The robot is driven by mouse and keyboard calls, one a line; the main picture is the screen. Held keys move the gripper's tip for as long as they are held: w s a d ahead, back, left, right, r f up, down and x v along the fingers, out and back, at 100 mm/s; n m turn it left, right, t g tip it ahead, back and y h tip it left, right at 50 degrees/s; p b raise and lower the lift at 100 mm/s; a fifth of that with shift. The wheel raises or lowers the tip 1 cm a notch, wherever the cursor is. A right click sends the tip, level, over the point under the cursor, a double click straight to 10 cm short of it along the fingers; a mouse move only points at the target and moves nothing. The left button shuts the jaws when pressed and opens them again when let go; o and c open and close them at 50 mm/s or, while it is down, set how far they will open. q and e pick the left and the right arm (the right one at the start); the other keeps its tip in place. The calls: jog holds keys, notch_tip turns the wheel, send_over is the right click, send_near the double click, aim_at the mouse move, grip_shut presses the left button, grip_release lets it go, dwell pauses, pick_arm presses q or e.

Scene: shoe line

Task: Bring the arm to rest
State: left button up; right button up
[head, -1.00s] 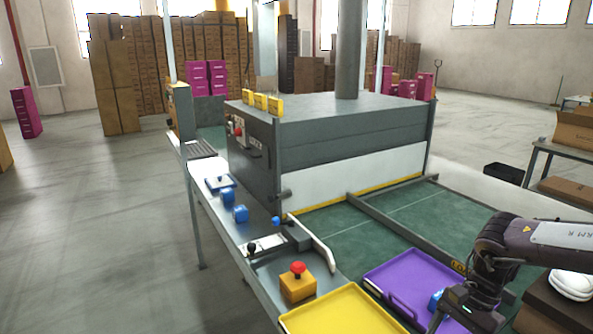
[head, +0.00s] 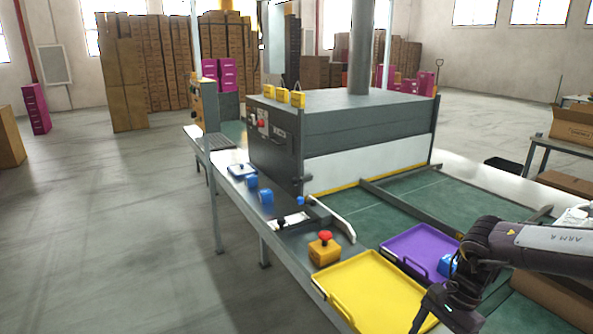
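My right arm comes in from the right, and its dark gripper (head: 447,318) hangs low at the bottom edge, in front of the yellow tray's right part. Its fingertips are partly cut off by the frame, so I cannot tell whether it is open or shut. I see nothing held in it. The yellow tray (head: 372,285) shows a bare floor. Beyond it lies the purple tray (head: 415,243), with a small blue object (head: 447,265) at its right side, partly hidden by my arm. My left gripper is not in view.
A yellow box with a red button (head: 325,249) stands on the line's near edge, left of the trays. The large grey machine (head: 345,125) stands behind over the green belt (head: 440,205). A cardboard box (head: 575,128) is at right. The floor at left is clear.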

jog(key=w+a+f+m+t+y, duration=0.25)
jog(key=a+f+m, duration=0.35)
jog(key=a, duration=0.7)
jog(key=w+a+f+m+t+y, duration=0.1)
jog(key=w+a+f+m+y, duration=0.35)
jog(key=a, duration=0.85)
notch_tip(320, 180, down, 12)
jog(key=s+a+m+t+h, duration=0.15)
jog(key=m+t, duration=0.35)
jog(key=m, duration=1.3)
jog(key=s+d+f+m+h, duration=0.3)
jog(key=s+d+f+m, duration=0.3)
jog(key=s+f+m, duration=0.4)
jog(key=s+d+f+m+h, duration=0.3)
jog(key=s+d+f+m, duration=0.45)
jog(key=f, duration=0.45)
jog(key=s+d+f+m+g+h, duration=0.1)
jog(key=s+d+f+m, duration=0.2)
jog(key=s, duration=0.7)
jog(key=s+d+f+m+g+h, duration=0.1)
jog(key=s+d+f+m+g, duration=0.1)
jog(key=s, duration=0.7)
jog(key=s+d+f+m+g+h, duration=0.1)
jog(key=s+d+f+m, duration=0.3)
jog(key=s, duration=0.6)
jog(key=shift+s+m+g+h, duration=0.35)
jog(key=shift+m+g, duration=0.4)
jog(key=shift+m, duration=0.25)
